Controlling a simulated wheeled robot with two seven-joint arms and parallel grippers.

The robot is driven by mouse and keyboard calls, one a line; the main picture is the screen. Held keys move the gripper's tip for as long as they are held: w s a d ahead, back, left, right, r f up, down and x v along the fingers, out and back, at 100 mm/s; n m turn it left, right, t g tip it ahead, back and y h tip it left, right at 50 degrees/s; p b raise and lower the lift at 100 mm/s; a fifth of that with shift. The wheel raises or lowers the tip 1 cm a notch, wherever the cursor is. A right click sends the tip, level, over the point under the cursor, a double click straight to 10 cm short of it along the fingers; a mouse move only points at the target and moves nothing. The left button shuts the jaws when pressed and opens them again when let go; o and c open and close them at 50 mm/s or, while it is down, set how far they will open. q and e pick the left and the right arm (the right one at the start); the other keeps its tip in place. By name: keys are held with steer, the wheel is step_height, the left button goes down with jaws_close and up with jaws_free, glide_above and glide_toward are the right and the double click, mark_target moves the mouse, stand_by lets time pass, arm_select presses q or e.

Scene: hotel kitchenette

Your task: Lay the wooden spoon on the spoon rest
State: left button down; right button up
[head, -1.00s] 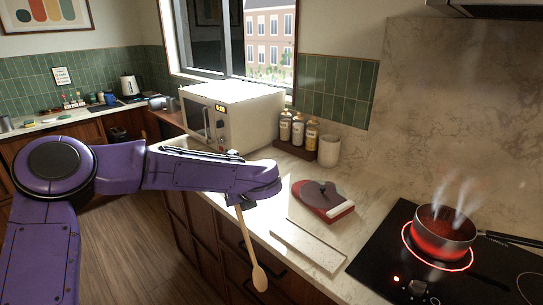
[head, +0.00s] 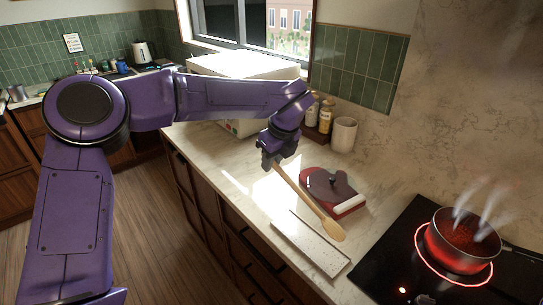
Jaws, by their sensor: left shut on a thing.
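My left gripper (head: 270,158) is shut on the handle end of the wooden spoon (head: 300,193), above the counter. The spoon slants down to the right, with its bowl lowest, near the right end of the spoon rest. The spoon rest (head: 300,247) is a pale, speckled rectangular tray lying on the counter near its front edge. The spoon's bowl appears just beyond the tray's back edge in the picture; I cannot tell its height above the counter. My right gripper is not in view.
A red item with a dark grey top (head: 330,187) lies behind the spoon. A white cup (head: 344,135), bottles (head: 326,116) and a microwave (head: 240,66) stand farther back.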

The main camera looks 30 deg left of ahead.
arm_select(q)
step_height(320, 180, down, 8)
steer(key=b, duration=0.5)
steer(key=shift+w, duration=0.15)
steer(key=c, duration=0.9)
jaws_free()
steer(key=shift+r, duration=0.1)
steer(key=shift+d, duration=0.1)
steer(key=b+v, duration=0.1)
steer(key=v, duration=0.9)
steer(key=shift+d+r+b, duration=0.1)
steer(key=shift+r+b, duration=0.15)
steer(key=shift+b, duration=0.05)
